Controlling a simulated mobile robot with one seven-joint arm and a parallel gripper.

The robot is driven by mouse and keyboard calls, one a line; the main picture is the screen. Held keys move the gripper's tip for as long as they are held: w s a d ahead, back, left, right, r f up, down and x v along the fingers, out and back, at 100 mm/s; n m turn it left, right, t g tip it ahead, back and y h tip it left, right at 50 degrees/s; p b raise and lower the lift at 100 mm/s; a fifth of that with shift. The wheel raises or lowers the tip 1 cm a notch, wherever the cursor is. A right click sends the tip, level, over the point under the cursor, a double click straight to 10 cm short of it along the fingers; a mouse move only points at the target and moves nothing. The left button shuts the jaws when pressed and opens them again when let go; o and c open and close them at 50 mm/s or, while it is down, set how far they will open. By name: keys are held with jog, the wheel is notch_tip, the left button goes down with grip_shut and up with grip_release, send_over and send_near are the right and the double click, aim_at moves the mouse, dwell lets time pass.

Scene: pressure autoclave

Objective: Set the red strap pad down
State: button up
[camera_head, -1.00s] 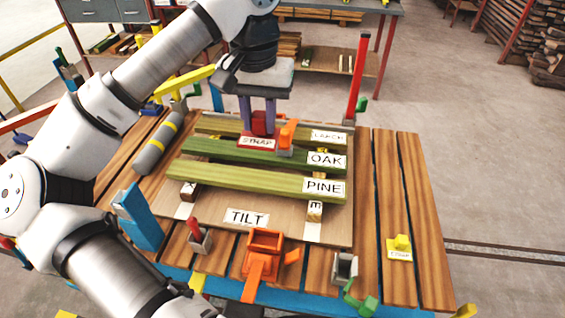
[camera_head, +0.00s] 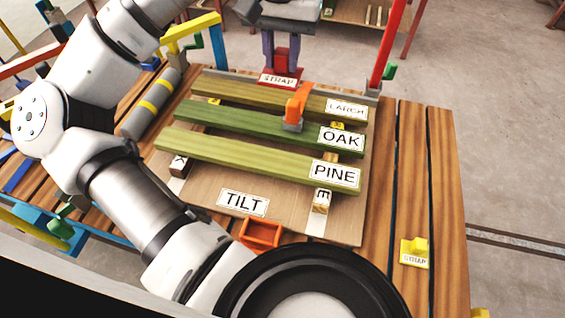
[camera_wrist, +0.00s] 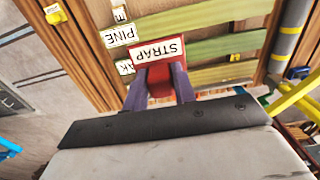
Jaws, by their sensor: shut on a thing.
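The red strap pad (camera_head: 279,80) has a white STRAP label and a red grip block on top. My gripper (camera_head: 281,57) is shut on that block, with a purple finger on each side. In the head view the pad shows at the far edge of the LARCH board (camera_head: 240,93). I cannot tell whether it touches anything below. In the wrist view the pad (camera_wrist: 158,52) sits between the fingertips (camera_wrist: 160,82), in front of the boards.
The green OAK board (camera_head: 240,125) and PINE board (camera_head: 230,153) lie nearer, on the wooden TILT panel (camera_head: 290,215). An orange clamp (camera_head: 296,105) stands by OAK. A red post (camera_head: 388,45) rises at right.

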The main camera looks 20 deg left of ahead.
notch_tip(320, 180, down, 26)
jog(key=b, duration=0.3)
jog(key=shift+w, duration=0.1)
jog(key=shift+f, duration=0.2)
jog(key=shift+f+b, duration=0.2)
jog(key=shift+b, duration=0.2)
jog(key=o, duration=1)
jog(key=shift+r, duration=0.1)
notch_tip(320, 180, up, 12)
jog(key=shift+r+b, duration=0.15)
jog(key=shift+b, duration=0.5)
